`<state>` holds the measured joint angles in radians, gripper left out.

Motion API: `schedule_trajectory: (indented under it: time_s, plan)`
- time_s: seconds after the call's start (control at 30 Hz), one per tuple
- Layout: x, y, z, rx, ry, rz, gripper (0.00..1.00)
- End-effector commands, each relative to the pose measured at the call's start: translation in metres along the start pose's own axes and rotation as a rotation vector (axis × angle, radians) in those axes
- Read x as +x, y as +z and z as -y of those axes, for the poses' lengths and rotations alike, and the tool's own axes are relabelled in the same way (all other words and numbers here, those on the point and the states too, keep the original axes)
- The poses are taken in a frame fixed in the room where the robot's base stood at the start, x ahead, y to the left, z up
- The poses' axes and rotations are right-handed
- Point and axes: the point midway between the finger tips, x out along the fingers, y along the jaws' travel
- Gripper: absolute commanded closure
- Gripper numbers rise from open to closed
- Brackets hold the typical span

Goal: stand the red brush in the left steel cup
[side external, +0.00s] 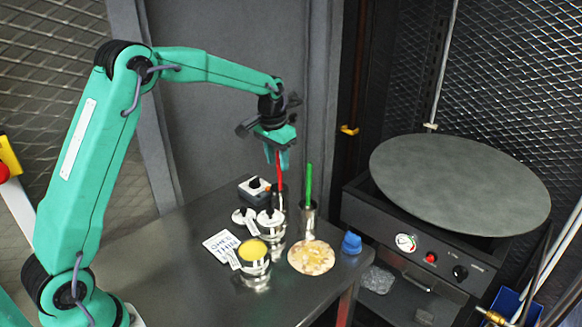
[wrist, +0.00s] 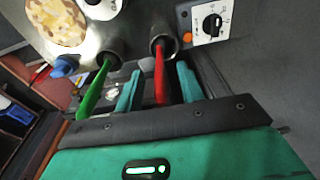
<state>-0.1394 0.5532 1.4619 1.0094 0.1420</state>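The red brush (side external: 279,172) stands nearly upright, its lower end in the left steel cup (side external: 278,201) in the side view. In the wrist view the red brush (wrist: 159,75) rises from the right-hand cup mouth (wrist: 170,46). My gripper (side external: 281,158) is above that cup, its fingers pointing down around the brush's upper part. In the wrist view my gripper (wrist: 158,80) has its fingers apart, one on each side of the brush, with gaps visible. A green brush (side external: 308,184) stands in the right steel cup (side external: 308,216). The cup bottoms' insides are hidden.
Lidded tins (side external: 270,219), a yellow-filled tin (side external: 254,253), a flatbread (side external: 312,259), a printed card (side external: 221,246) and a blue object (side external: 351,243) crowd the steel table. A round griddle (side external: 460,185) stands at right. The table's front left is clear.

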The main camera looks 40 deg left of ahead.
Motion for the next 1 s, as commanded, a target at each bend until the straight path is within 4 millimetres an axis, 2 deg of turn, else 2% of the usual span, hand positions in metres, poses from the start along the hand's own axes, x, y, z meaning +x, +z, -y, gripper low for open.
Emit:
schedule_trajectory:
  time_s: [0.37, 0.8, 1.0]
  plan:
    - [-0.008, -0.001, 0.0, 0.0, 0.0, -0.002, 0.62]
    - [-0.06, 0.0, 0.0, 0.0, 0.0, -0.002, 0.62]
    - [-0.075, 0.0, 0.0, 0.0, 0.0, -0.001, 0.62]
